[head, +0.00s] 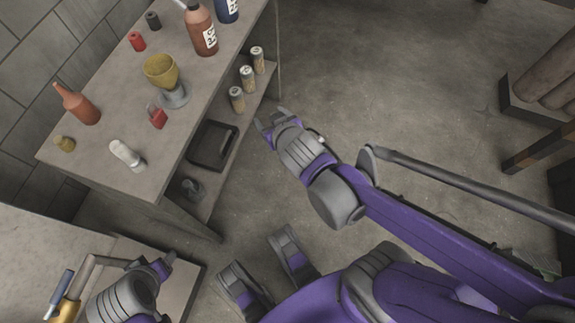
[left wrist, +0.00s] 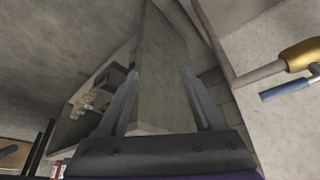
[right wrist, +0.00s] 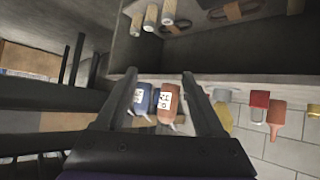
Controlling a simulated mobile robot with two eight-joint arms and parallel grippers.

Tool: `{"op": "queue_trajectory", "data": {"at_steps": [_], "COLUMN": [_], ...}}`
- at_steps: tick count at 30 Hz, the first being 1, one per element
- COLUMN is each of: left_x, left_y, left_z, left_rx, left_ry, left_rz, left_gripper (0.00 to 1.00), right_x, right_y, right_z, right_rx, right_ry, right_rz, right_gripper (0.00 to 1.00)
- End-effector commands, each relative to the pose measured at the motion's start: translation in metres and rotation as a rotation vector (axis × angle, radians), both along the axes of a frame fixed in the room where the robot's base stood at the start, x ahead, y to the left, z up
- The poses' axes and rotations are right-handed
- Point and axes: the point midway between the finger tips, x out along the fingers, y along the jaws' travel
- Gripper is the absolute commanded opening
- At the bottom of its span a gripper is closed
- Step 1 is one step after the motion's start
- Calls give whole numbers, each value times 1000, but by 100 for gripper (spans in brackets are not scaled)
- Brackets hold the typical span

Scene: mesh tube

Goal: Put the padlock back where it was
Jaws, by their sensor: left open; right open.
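The red padlock (head: 157,115) lies on the top of the grey workbench (head: 110,165), next to the grey foot of a yellow goblet (head: 161,72). A red thing (right wrist: 259,105) in the right wrist view may be the same padlock; I cannot tell for sure. My right gripper (head: 268,123) is open and empty, right of the bench and clear of the padlock. Its spread fingers (right wrist: 158,88) show in the right wrist view. My left gripper (head: 160,262) is low on the left, away from the padlock. Its fingers (left wrist: 158,100) are open with nothing held.
The bench also carries brown (head: 201,30) and blue bottles, an orange bottle (head: 78,104), a white cylinder (head: 127,154) and small spools. Several cans (head: 247,78) and a black tray (head: 211,146) sit on the lower shelf. A torch-like tool (head: 65,297) is at lower left.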

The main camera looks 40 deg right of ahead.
Motion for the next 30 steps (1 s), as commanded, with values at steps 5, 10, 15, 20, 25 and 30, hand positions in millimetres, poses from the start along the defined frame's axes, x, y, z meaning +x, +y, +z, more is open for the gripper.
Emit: {"op": "queue_trajectory", "data": {"at_steps": [5, 10, 15, 20, 25, 30], "left_x": [0, 0, 0, 0, 0, 0], "left_y": [0, 0, 0, 0, 0, 0], "left_z": [0, 0, 0, 0, 0, 0], "left_rx": [0, 0, 0, 0, 0, 0], "left_ry": [0, 0, 0, 0, 0, 0], "left_rz": [0, 0, 0, 0, 0, 0], "left_gripper": [68, 68, 68, 68, 68, 50], "right_x": [-89, -130, -135, -134, -134, -134], "right_y": [25, 44, 47, 46, 46, 46], "right_z": [-39, -49, -50, -50, -50, -50], "right_rx": [77, 128, 134, 133, 132, 132], "right_ry": [373, 528, 546, 545, 544, 543], "right_rz": [54, 127, 137, 135, 135, 135], "right_gripper": [71, 71, 71, 71, 71, 51]}}
